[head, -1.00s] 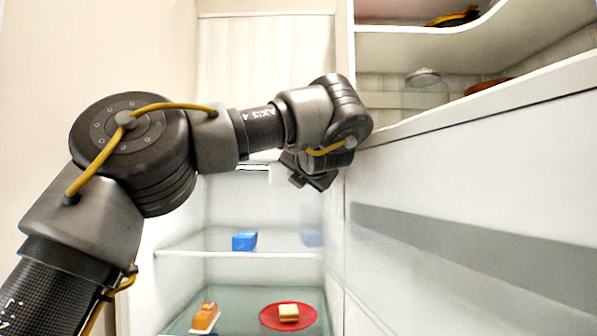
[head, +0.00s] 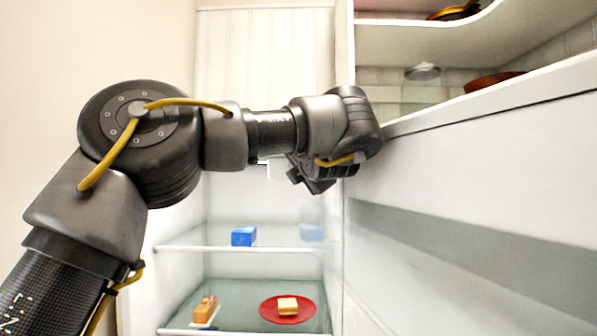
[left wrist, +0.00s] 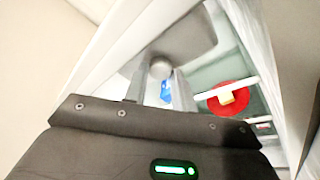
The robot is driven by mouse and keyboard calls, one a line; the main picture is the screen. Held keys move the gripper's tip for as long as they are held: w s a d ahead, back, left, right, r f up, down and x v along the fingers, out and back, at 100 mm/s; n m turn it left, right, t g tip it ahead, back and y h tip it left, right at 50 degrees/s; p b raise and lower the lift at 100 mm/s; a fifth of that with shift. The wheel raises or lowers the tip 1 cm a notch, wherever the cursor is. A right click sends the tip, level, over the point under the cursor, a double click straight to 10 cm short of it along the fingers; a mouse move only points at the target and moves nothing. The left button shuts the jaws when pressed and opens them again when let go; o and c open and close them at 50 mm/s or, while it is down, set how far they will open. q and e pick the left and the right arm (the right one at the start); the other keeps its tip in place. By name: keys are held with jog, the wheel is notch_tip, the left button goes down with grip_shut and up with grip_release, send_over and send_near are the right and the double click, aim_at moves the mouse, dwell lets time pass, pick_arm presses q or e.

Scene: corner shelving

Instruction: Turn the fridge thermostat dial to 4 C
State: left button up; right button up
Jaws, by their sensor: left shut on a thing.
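My left gripper (left wrist: 160,84) is inside the open fridge near its top, with its arm coming in from the left. In the left wrist view its two fingers are shut on a round grey knob, the thermostat dial (left wrist: 161,68), on a grey housing (left wrist: 185,35). In the head view the left gripper (head: 308,182) hides the dial, and only a small white part of the housing (head: 272,169) shows beside it. I cannot read any marks or the dial's setting. My right gripper is in neither view.
A blue box (head: 243,236) sits on the upper glass shelf (head: 195,246). Below are a red plate (head: 268,311) with a piece of food and an orange-brown item (head: 205,308). A white panel (head: 470,190) closes in the right; a wall shelf (head: 440,48) is above.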

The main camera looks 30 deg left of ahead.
pick_arm(q)
jog(key=shift+f, duration=0.1)
jog(key=o, duration=0.7)
jog(key=b+v, duration=0.6)
jog(key=v, duration=0.4)
jog(key=shift+s+d, duration=0.15)
jog(key=shift+s, duration=0.2)
